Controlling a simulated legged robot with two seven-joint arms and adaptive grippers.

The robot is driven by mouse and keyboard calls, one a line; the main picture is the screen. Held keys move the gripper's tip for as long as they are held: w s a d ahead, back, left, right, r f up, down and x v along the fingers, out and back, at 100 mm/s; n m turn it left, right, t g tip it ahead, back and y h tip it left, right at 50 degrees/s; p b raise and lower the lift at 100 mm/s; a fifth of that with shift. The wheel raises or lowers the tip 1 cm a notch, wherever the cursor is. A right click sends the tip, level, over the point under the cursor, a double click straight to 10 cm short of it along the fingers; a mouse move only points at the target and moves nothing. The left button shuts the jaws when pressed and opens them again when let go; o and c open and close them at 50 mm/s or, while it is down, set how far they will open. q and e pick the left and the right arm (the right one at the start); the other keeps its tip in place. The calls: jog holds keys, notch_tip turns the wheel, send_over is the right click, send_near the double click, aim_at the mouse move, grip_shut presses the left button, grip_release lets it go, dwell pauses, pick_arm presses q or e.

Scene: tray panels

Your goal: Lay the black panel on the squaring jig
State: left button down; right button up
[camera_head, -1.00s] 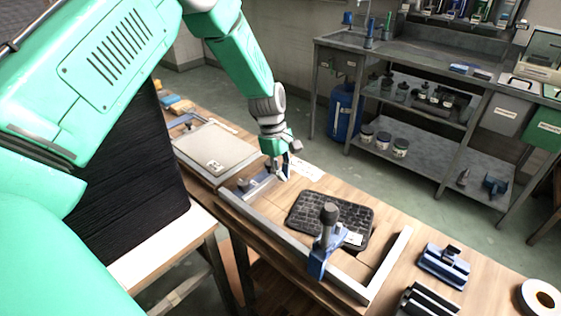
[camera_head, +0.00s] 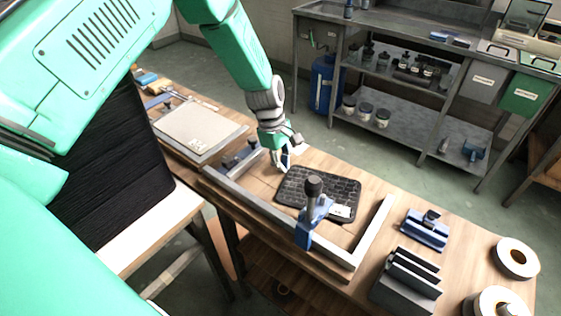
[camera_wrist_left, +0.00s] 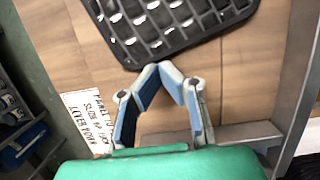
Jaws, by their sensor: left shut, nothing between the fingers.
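The black panel (camera_head: 318,193), a dark tray with a grid of cells, lies inside the metal rails of the squaring jig (camera_head: 278,222), with gaps to the rails. A blue clamp with a dark knob (camera_head: 313,212) hides part of its near side. My left gripper (camera_head: 284,168) is shut and empty at the panel's far left corner. In the left wrist view the shut fingertips (camera_wrist_left: 162,66) are close to the panel's edge (camera_wrist_left: 165,20); I cannot tell whether they touch it. My right gripper is not in view.
A grey flat panel (camera_head: 200,128) lies on the bench to the left. A blue fixture (camera_head: 425,230), a dark slotted block (camera_head: 408,280) and tape rolls (camera_head: 515,258) stand at the right. A large black ribbed block (camera_head: 115,165) stands at the left. An instruction label (camera_wrist_left: 88,118) lies near the gripper.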

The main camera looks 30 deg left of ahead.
pick_arm(q)
jog(key=shift+s+d+r, duration=0.1)
jog(key=shift+d, duration=0.35)
jog(key=shift+a+f, duration=0.1)
jog(key=shift+f, duration=0.1)
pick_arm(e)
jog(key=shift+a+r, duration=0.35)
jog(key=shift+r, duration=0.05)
pick_arm(q)
jog(key=shift+r, duration=0.3)
jog(key=v, duration=1.1)
jog(key=shift+a, duration=0.2)
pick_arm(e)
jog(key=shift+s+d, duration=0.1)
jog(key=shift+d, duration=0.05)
